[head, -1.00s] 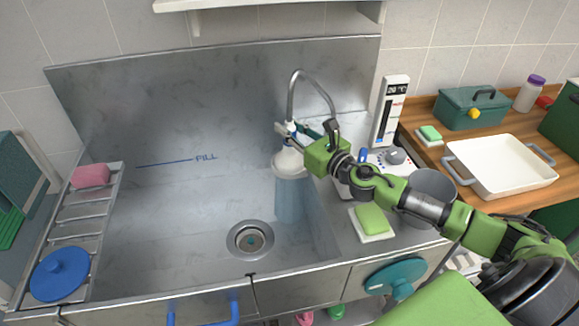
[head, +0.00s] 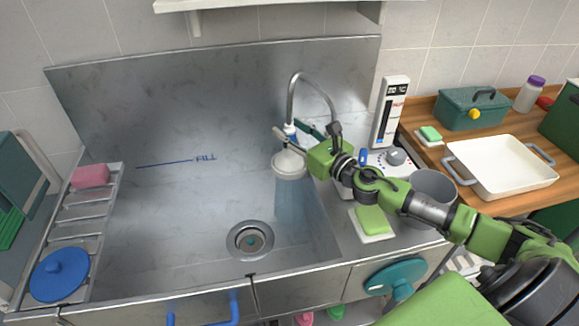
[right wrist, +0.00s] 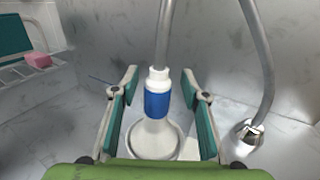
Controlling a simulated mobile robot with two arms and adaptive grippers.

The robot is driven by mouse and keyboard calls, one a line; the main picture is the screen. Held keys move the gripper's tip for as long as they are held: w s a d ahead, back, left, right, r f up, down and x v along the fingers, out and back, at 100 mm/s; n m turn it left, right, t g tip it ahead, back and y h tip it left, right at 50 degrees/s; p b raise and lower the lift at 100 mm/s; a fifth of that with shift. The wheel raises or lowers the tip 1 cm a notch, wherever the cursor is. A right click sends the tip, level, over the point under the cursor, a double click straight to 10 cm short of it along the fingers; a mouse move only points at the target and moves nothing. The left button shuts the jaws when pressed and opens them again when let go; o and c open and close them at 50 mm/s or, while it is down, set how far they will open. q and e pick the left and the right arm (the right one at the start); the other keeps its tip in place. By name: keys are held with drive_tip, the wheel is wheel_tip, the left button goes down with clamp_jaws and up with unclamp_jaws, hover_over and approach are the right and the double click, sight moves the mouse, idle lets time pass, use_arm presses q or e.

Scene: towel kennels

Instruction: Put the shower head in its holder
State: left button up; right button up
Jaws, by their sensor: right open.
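The shower head (head: 289,166) hangs face down over the right part of the sink, on a curved metal hose (head: 293,95). It is white with a blue band, and a pale blue column shows below it. My right gripper (head: 292,134) is open around its neck. In the right wrist view the shower head (right wrist: 157,102) stands between the two spread fingers of the gripper (right wrist: 159,80), with a gap on each side. I cannot make out a separate holder; the gripper may hide it. My left gripper is not in view.
The steel sink (head: 170,215) is otherwise clear around its drain (head: 250,240). A sponge on a white dish (head: 373,221), a grey pot (head: 432,188) and a control panel (head: 392,110) stand to the right. A rack (head: 82,212) with a blue lid (head: 59,273) is at left.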

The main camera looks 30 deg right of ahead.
drive_tip(key=s+d, duration=0.2)
drive_tip(key=s, duration=0.9)
drive_tip(key=shift+r, duration=0.1)
idle(0.5)
